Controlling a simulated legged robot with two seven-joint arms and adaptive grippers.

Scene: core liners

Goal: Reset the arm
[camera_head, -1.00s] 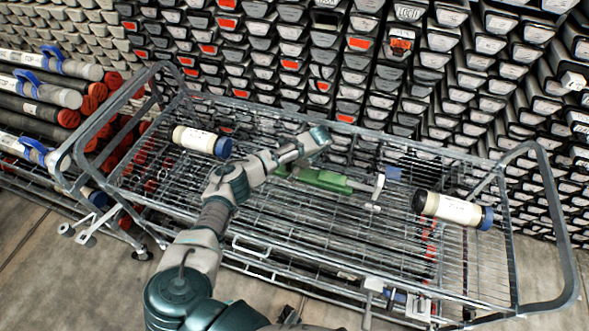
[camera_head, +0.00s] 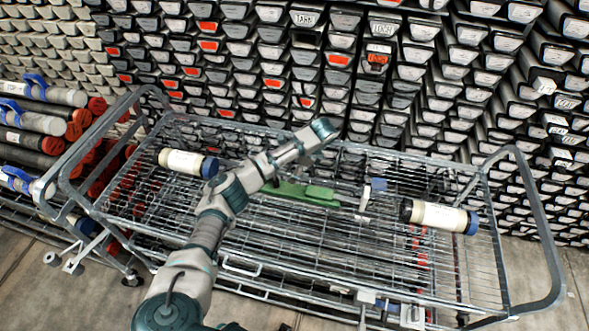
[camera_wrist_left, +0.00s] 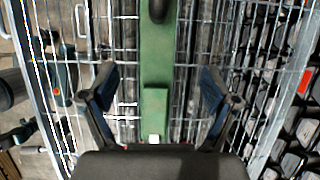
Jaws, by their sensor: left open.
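My left arm comes in from the bottom left of the head view and reaches over the wire cart (camera_head: 285,265). Its wrist end is above a green tool (camera_head: 305,194) that lies on the cart, and the arm hides part of it. In the left wrist view my left gripper (camera_wrist_left: 155,85) is open, its two dark fingers spread on either side of the green tool (camera_wrist_left: 156,60). The fingers are apart from the tool and hold nothing. My right gripper is not in view.
A white cylinder with a blue end (camera_head: 187,162) lies at the cart's left, another (camera_head: 438,216) at its right. Bundled tubes with red ends (camera_head: 45,125) are stacked on a rack at left. A wall of core trays (camera_head: 330,60) stands behind. Tall metal handles rise at both cart ends.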

